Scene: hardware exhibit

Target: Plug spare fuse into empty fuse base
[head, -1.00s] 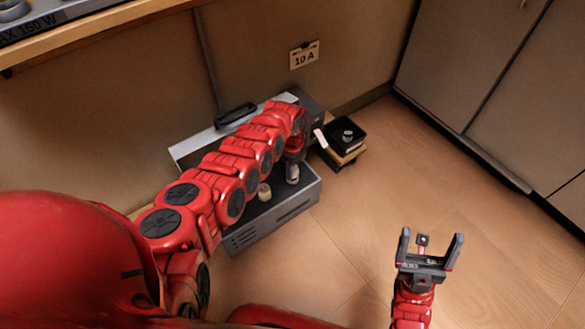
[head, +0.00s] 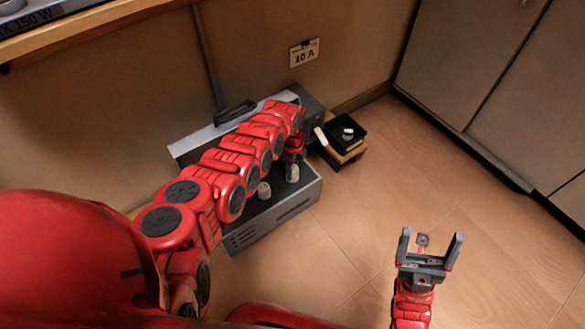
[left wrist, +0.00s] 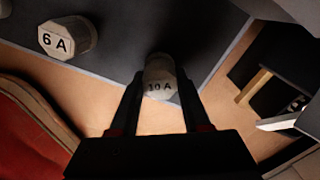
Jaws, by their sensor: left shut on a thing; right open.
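My left gripper (head: 292,158) points down over the front right part of the grey metal box (head: 270,222). It is shut on a pale 10 A fuse (left wrist: 159,80), whose face shows between the two dark fingers in the left wrist view. This fuse (head: 292,173) also shows in the head view at the box's dark top. I cannot tell whether it is seated in a base or just above it; its lower end is hidden. A 6 A fuse (left wrist: 66,38) stands to its left and also shows in the head view (head: 264,190). My right gripper (head: 430,238) is open and empty.
A black tray (head: 357,143) with a small pale round thing (head: 347,134) sits on a low wooden stand right of the box. A shelf edge is at upper left. Floor at right is clear.

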